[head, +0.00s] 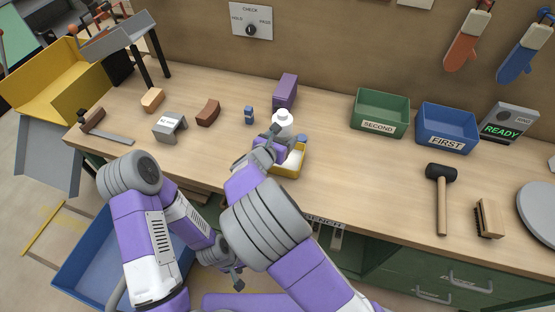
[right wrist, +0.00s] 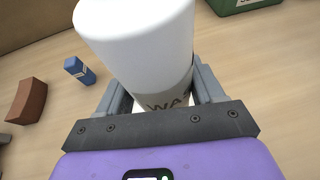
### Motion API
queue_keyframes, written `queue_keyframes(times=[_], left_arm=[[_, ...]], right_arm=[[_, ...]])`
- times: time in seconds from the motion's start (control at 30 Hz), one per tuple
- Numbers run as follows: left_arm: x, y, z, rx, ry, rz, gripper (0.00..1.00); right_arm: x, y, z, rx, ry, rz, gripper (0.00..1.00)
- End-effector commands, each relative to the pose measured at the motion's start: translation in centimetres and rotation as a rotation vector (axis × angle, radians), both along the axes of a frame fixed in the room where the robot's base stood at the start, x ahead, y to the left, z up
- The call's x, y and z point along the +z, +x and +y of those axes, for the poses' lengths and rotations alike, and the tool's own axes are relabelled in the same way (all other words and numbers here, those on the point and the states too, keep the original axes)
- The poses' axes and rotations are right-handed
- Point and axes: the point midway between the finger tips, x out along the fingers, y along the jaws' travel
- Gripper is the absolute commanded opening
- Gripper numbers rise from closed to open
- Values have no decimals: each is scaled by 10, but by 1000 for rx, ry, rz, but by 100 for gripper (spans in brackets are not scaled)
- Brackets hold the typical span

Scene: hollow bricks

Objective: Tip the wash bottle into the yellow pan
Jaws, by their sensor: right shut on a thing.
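The white wash bottle (head: 283,122) stands out above my right gripper (head: 276,142), roughly upright in the head view. In the right wrist view, the bottle (right wrist: 145,50) fills the space between the jaws of my right gripper (right wrist: 160,100), which is shut on it; part of its label shows. The yellow pan (head: 303,161) sits on the bench just below and right of that gripper, with a pale inside; my right arm hides part of it. My left gripper (head: 236,277) hangs low in front of the bench, away from the bottle; its finger opening is unclear.
A purple block (head: 286,88) stands behind the bottle, and a small blue item (head: 249,115) is left of it. Green (head: 381,110) and blue (head: 447,128) bins stand at the back right. A mallet (head: 441,195) and a brush (head: 488,218) lie right. Bench between pan and mallet is clear.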

Motion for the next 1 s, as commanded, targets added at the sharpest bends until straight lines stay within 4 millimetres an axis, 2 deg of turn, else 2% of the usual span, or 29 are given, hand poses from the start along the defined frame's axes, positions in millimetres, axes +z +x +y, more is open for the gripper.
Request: queue_keyframes(times=[0.33,0.8,1.0], left_arm=[[6,0,0,0,0,0,66],[43,0,0,0,0,0,66],[42,0,0,0,0,0,66]], right_arm=[[8,0,0,0,0,-2,18],[52,0,0,0,0,-1,18],[51,0,0,0,0,-1,18]])
